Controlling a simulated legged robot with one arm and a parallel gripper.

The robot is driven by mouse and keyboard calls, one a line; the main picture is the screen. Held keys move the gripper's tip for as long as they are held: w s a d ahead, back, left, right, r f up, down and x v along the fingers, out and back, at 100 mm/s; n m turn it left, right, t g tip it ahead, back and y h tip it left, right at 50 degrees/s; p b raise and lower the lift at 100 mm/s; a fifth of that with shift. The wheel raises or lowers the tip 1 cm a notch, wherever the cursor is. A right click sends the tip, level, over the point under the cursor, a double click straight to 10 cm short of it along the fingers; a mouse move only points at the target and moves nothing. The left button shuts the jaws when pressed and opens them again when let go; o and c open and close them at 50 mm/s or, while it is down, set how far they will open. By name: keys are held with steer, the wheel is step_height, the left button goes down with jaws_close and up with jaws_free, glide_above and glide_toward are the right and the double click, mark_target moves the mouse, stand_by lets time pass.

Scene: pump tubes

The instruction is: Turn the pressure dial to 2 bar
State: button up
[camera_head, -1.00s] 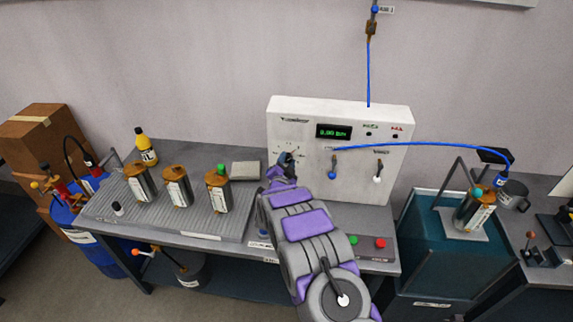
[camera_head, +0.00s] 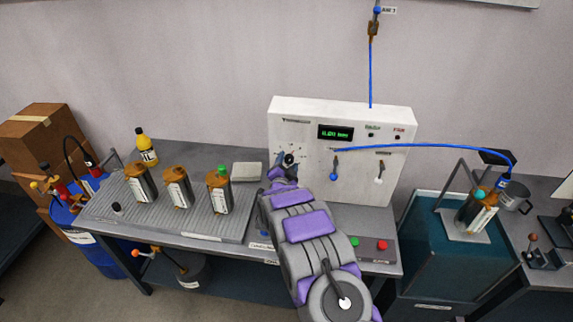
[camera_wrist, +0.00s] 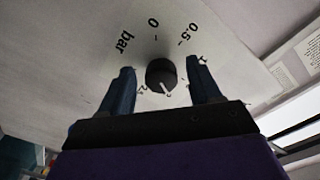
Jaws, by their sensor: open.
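The pressure dial is a round black knob (camera_wrist: 161,75) on the white panel (camera_head: 400,165), with a scale marked 0, 0.5, 1 and on, and the word bar. A white pointer line on the knob points to the lower right in the wrist view, toward a partly hidden mark. My gripper (camera_wrist: 162,84) is open, one dark finger on each side of the knob, with visible gaps to both. In the head view my gripper (camera_head: 286,160) is at the panel's left side and mostly covers the dial. The green display (camera_head: 335,132) is too blurred to read surely.
A blue hose (camera_head: 430,146) runs from the panel to the right. Blue and white switches (camera_head: 335,170) sit right of the dial. Several canisters (camera_head: 178,188) stand on the ribbed bench mat to the left. Green and red buttons (camera_head: 382,244) are at the bench front.

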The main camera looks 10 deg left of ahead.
steer(key=s+a+p, duration=0.1)
steer(key=s, duration=1.6)
steer(key=shift+s+a+p, duration=0.15)
steer(key=shift+a+p, duration=0.05)
steer(key=shift+p, duration=0.1)
steer(key=w+n+b, duration=0.1)
steer(key=w+n, duration=0.2)
steer(key=w, duration=0.2)
steer(key=w+d+n+b, duration=0.1)
steer(key=w+n, duration=0.3)
steer(key=w, duration=0.2)
steer(key=w+n+y+b, duration=0.1)
steer(key=w+n, duration=0.3)
steer(key=w, duration=0.2)
steer(key=shift+d+r, duration=0.2)
steer(key=shift+d, duration=0.15)
